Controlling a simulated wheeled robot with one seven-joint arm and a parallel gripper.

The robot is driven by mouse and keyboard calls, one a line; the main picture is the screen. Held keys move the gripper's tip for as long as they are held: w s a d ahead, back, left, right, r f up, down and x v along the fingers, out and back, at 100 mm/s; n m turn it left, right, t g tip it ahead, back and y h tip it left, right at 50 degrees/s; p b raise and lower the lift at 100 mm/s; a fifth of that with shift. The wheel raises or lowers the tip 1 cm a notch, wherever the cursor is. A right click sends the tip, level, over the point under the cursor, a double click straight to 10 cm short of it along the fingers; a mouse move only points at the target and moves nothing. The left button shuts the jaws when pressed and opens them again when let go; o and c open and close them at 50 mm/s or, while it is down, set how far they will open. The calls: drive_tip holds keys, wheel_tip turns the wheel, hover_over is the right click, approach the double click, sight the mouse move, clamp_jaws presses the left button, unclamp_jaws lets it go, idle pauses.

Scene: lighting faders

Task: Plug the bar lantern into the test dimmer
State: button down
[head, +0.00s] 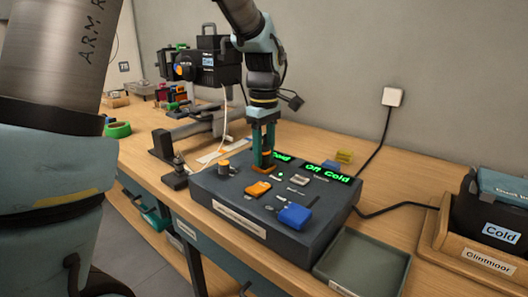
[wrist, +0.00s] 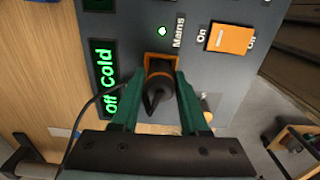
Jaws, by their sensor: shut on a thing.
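The test dimmer (head: 230,200) is a dark grey box on the bench; its panel also fills much of the wrist view (wrist: 200,70). My gripper (head: 264,165) points down over its back left part. A dark cable (wrist: 92,105) runs at the left. The bar lantern, a black lamp (head: 208,68), stands at the back left.
The dimmer carries an orange switch (head: 257,190), a blue connector (head: 295,215) and a lit green display (head: 327,172). A grey tray (head: 365,262) lies to its right. A wooden holder with a black "Cold" bin (head: 490,225) stands at far right.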

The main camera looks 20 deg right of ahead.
drive_tip(key=shift+f, duration=0.3)
drive_tip(key=c, duration=0.7)
unclamp_jaws()
drive_tip(key=o, duration=0.4)
drive_tip(key=shift+r, duration=0.1)
drive_tip(key=shift+r, duration=0.1)
